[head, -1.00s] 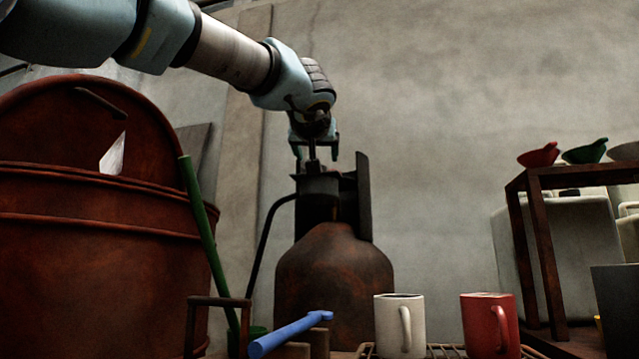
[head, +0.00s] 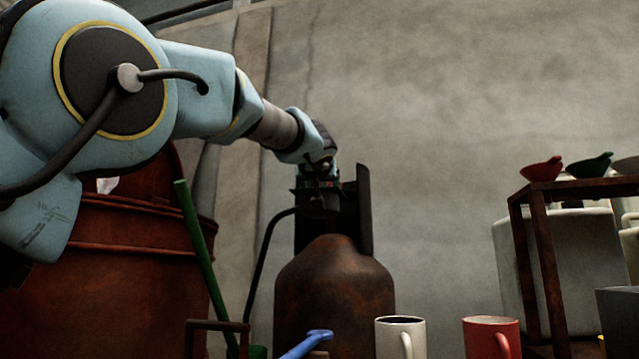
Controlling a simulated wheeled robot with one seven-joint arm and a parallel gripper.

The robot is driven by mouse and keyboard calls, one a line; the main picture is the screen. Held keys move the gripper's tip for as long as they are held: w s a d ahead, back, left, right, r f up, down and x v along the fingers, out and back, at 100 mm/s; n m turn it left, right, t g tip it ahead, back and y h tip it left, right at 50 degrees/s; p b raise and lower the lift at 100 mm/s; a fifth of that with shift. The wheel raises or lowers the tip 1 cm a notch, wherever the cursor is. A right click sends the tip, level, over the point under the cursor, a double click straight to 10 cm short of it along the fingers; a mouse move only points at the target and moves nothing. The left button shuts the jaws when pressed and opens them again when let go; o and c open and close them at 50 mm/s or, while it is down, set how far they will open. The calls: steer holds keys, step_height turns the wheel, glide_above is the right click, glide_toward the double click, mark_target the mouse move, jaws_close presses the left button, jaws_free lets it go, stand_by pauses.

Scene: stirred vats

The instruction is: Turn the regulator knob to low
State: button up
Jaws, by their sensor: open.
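A rusty gas bottle (head: 335,290) stands at the middle of the head view, with a dark collar and shield (head: 364,212) at its top. A dark hose runs down from the left of the collar. My gripper (head: 318,188) is at the top of the bottle, pointing down, beside the upper part of the shield. It is open, but its fingers are dark, small and partly lost against the dark fittings. The regulator knob cannot be made out; it is hidden by or blends with the gripper. I cannot tell whether the fingers touch it.
A big rusty vat (head: 115,270) stands at left, partly behind my arm, with a green pole (head: 203,260) leaning by it. A blue tool (head: 305,345), a white mug (head: 390,338) and a red mug (head: 480,338) are in front. A rack (head: 535,215) with bowls stands at right.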

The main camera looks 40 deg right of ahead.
jaws_close()
stand_by(0.5)
